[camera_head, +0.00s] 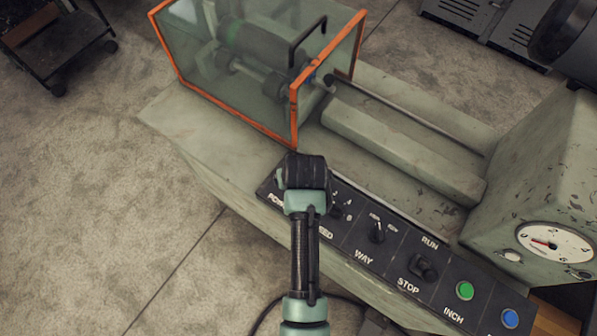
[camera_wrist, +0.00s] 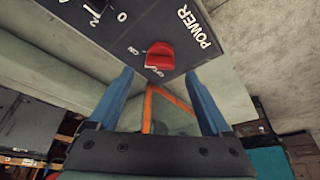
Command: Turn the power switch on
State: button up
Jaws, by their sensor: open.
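The power switch (camera_wrist: 160,55) is a red knob on a dark control panel (camera_wrist: 115,28), beside the word POWER in the wrist view. Small ON and OFF marks sit next to it; I cannot tell which one it points to. My gripper (camera_wrist: 158,72) is open, with its two blue fingers apart. The fingertips appear on either side of the switch's near side in the picture, and nothing is between them. Contact is not visible. In the head view my gripper (camera_head: 306,168) is over the left end of the panel (camera_head: 395,245) and hides the switch.
To the right along the panel are the WAY selector (camera_head: 376,233), the RUN/STOP lever (camera_head: 423,268), a green button (camera_head: 464,290) and a blue button (camera_head: 510,318). An orange-framed clear guard (camera_head: 294,110) stands just behind my gripper. Open floor lies left.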

jog(key=v, duration=0.9)
jog(key=shift+r, duration=0.25)
